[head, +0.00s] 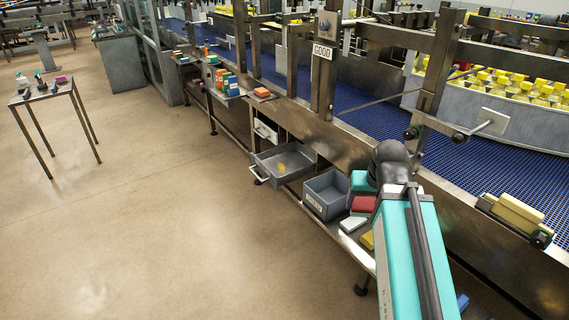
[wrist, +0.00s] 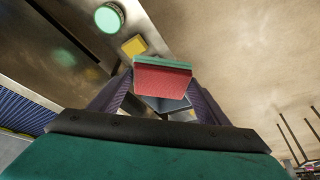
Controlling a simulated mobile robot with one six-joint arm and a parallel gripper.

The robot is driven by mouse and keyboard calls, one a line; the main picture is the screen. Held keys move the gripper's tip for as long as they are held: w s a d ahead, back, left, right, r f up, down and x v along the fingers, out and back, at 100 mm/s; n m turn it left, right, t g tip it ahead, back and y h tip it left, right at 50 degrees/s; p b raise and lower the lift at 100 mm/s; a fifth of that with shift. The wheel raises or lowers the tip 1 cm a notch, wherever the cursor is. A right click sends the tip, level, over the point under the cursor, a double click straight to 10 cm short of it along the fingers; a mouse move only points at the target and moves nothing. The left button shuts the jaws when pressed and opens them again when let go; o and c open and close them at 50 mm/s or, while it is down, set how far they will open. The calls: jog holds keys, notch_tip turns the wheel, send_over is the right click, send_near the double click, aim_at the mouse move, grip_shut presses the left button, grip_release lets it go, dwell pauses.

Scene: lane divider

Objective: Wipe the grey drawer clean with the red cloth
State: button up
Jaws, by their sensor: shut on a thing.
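The grey drawer (head: 268,171) stands pulled out below the conveyor frame in the head view, with a yellow mark (head: 282,167) on its floor. In the wrist view my gripper (wrist: 162,85) is shut on the red cloth (wrist: 162,78), a thick folded pad with a teal strip along its top edge. In the head view my arm hides the fingers. A red item (head: 363,204) shows beside my wrist there, and I cannot tell whether it is the held cloth.
A grey bin (head: 327,196) with a label stands right of the drawer. A white item (head: 352,224) and a yellow item (head: 367,240) lie near my arm. Boxes (head: 229,83) stand on a ledge farther back. A small table (head: 42,93) stands at left. The floor between is clear.

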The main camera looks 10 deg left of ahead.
jog(key=r, duration=0.3)
jog(key=w+r, duration=0.1)
jog(key=r, duration=0.2)
jog(key=shift+w, duration=0.15)
jog(key=shift+f, duration=0.1)
